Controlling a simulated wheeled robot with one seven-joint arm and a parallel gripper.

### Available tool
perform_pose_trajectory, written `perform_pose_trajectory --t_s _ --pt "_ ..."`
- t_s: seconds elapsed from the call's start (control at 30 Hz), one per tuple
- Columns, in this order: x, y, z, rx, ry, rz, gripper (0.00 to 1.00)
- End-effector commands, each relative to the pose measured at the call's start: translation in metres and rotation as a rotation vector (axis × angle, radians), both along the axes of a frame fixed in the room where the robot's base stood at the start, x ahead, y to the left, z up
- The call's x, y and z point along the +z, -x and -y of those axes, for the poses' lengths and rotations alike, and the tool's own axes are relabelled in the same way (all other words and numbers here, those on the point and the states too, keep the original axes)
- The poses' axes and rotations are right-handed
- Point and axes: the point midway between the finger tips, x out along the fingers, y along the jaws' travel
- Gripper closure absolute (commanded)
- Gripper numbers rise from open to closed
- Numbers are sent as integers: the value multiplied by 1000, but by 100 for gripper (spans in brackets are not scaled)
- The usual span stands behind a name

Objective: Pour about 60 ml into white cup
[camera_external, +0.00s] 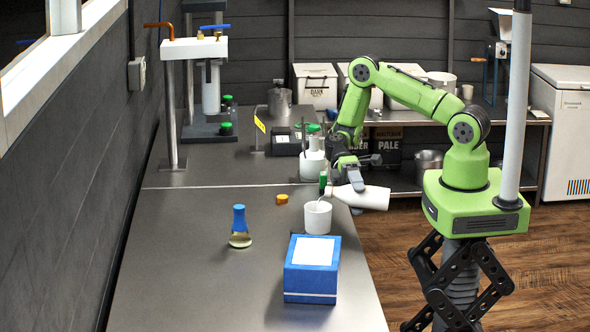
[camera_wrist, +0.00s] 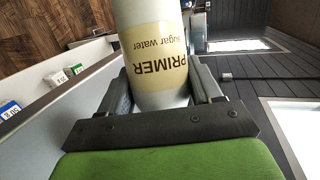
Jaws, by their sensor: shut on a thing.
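My gripper (camera_external: 356,180) is shut on a white bottle (camera_external: 364,198). The bottle lies nearly level, its neck pointing left just above the rim of the white cup (camera_external: 318,221). The cup stands upright on the steel counter. A thin pale streak shows between the bottle's mouth and the cup; it is too small to tell whether it is liquid. The liquid level in the cup is hidden. In the wrist view, my gripper (camera_wrist: 164,92) has a finger on each side of the bottle (camera_wrist: 155,20), whose upside-down label reads "PRIMER Sugar water".
A blue box (camera_external: 303,281) stands in front of the cup. A white bottle-like vessel (camera_external: 312,165) stands behind the cup. The counter's left front is clear.

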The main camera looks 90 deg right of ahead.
Motion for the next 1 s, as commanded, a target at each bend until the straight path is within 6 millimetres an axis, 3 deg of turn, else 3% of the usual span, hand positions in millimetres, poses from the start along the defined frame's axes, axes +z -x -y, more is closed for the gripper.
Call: perform_pose_trajectory --t_s 0.03,0.37,1.0 --pt "-22 1 -1 1 23 68 74" --pt "-27 6 -1 -2 55 204 74" --pt "-24 6 -2 -1 54 205 74"
